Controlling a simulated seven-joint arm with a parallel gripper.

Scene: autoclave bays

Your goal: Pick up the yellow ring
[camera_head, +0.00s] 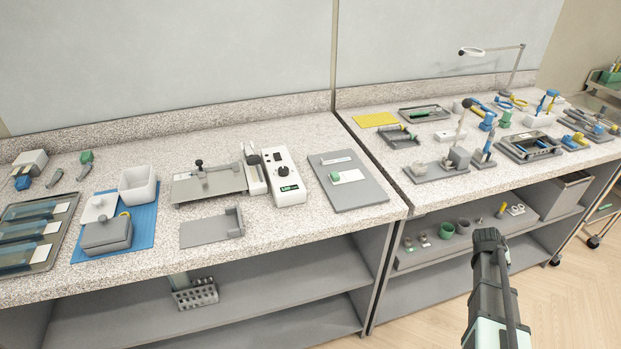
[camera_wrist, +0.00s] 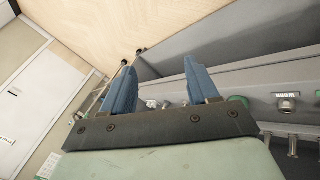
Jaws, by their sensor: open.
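My gripper (camera_wrist: 159,65) shows in the wrist view with its two blue fingers spread apart and nothing between them. It is beside the lower shelf. In the head view my arm rises at the lower right, in front of the right bench. I cannot tell for sure which thing is the yellow ring. A small curved yellow piece (camera_head: 124,214) shows behind the grey lidded box on the left bench, mostly hidden. Yellow loops (camera_head: 519,101) also show at the back of the right bench, too small to make out. My gripper is apart from both.
The left bench holds a blue mat (camera_head: 145,222), a white open box (camera_head: 138,184), a grey lidded box (camera_head: 107,236) and a white device (camera_head: 283,176). The right bench is crowded with tools and trays. The lower shelf holds a green cup (camera_head: 447,230) and small parts. Floor lies clear at lower right.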

